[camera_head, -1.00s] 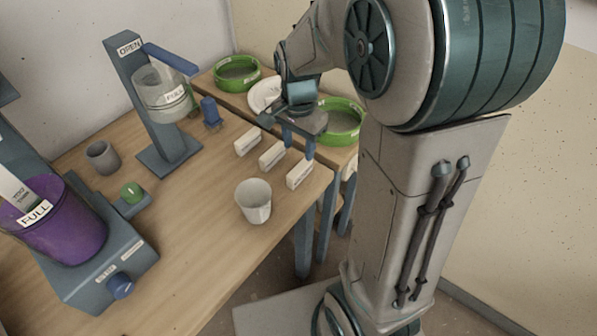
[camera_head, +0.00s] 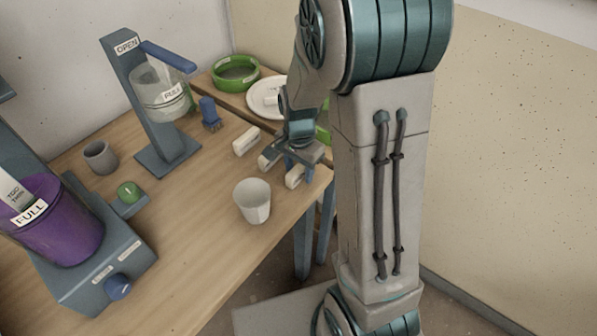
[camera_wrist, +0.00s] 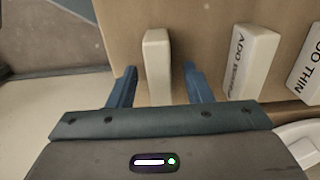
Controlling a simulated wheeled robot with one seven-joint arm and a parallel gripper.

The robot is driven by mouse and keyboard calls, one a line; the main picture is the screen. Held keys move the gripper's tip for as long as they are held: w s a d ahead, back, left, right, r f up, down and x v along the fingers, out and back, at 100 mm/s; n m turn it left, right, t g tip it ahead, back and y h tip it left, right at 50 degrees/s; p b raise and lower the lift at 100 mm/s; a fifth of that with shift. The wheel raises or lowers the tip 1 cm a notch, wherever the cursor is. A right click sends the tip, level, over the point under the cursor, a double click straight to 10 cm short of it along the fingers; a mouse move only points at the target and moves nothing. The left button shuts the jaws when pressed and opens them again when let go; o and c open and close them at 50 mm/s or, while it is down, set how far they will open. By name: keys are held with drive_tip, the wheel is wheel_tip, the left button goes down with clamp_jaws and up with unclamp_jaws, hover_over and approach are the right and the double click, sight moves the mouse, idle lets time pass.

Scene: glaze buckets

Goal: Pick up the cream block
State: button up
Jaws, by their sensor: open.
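A cream block (camera_wrist: 157,52) lies on the table near its edge, between my fingers in the wrist view, with a gap on each side. Its top shows no lettering there. In the head view, the block at the table's right corner (camera_head: 294,178) is partly hidden by my gripper (camera_head: 296,165). My gripper (camera_wrist: 159,72) is open, with one blue finger on each side of the block. I cannot tell how far the fingertips are above the table.
Two similar lettered blocks, the middle one (camera_wrist: 252,60) and the outer one (camera_wrist: 308,68), lie to the right in the wrist view. A white cup (camera_head: 253,203) stands near the table's front edge. A white plate (camera_head: 262,108) and green basin (camera_head: 236,72) are behind.

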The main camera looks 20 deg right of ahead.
clamp_jaws()
drive_tip(key=shift+r, duration=0.1)
